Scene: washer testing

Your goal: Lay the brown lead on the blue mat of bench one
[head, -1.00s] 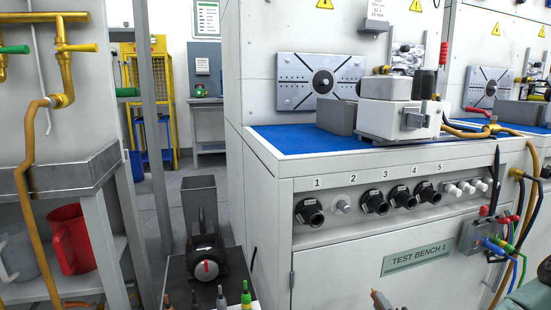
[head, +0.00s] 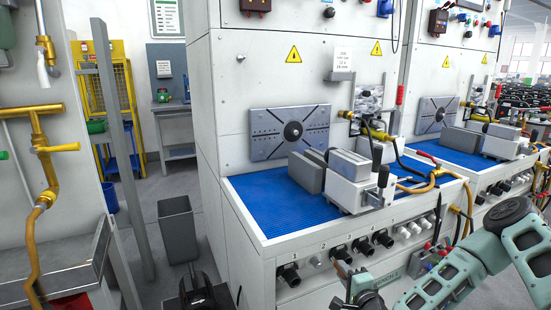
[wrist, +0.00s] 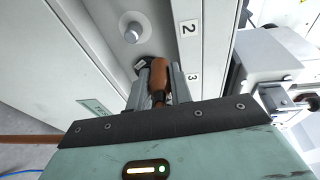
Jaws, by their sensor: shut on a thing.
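My gripper (wrist: 158,92) is shut on the brown lead (wrist: 157,76), whose brown plug end sticks up between the two fingers in the wrist view. In the head view my gripper (head: 352,281) is low in front of bench one's front panel, with the brown tip (head: 341,269) showing at it. The blue mat (head: 262,207) covers the top of bench one, above and behind my gripper. Its left and front parts are bare. An orange-brown cable (wrist: 28,139) shows at the left in the wrist view; I cannot tell whether it joins the held plug.
A grey block (head: 307,172) and a white vise-like fixture (head: 355,182) stand on the mat's right half. Black sockets (head: 337,258) line the front panel below the bench edge. A grey bin (head: 177,230) stands left of the bench.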

